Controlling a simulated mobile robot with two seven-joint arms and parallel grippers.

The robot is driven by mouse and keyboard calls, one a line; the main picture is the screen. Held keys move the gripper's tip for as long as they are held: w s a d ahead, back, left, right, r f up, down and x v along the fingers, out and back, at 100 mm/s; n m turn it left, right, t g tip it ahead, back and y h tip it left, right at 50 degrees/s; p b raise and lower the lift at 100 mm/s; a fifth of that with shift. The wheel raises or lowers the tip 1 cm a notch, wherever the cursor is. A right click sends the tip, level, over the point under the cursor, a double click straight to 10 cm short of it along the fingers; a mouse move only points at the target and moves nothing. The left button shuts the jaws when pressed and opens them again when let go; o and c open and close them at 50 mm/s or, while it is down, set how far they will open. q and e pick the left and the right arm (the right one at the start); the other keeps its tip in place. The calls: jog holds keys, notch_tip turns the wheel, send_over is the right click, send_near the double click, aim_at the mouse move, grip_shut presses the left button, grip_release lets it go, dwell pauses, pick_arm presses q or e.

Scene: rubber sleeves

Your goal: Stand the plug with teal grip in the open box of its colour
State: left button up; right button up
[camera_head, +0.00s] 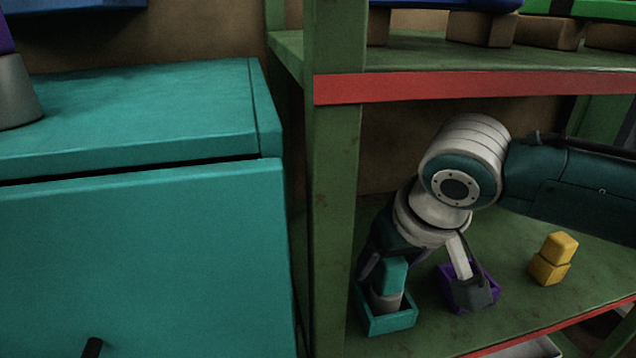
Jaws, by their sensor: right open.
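The plug with teal grip (394,273) stands roughly upright, leaning slightly, in the small open teal box (392,325) on the shelf. Its grey lower part sits inside the box walls, so its bottom is hidden. My right gripper (422,286) reaches down from above with its fingers spread wide. One finger is behind and left of the plug, partly hidden by it. The other is to the right, in front of the purple box (494,294). I cannot tell whether the left finger touches the plug. My left gripper is out of view.
A yellow blocky object (552,262) stands on the green shelf (530,320), right of the purple box. A green post (335,200) and a red-edged upper shelf (470,87) frame the space. A teal cabinet (140,260) is at left, with a purple-and-grey object (16,95) on top.

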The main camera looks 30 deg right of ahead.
jog(key=s+a+r+n+p, duration=0.1)
jog(key=s+a+r+n, duration=0.1)
jog(key=s, duration=0.8)
jog(key=s+a+r+n+g+y+p, duration=0.1)
jog(key=s+a+r, duration=0.3)
jog(key=s, duration=0.6)
jog(key=shift+s+a+r+n+p, duration=0.3)
jog(key=shift+r+n+p, duration=0.4)
jog(key=shift+n+p, duration=0.1)
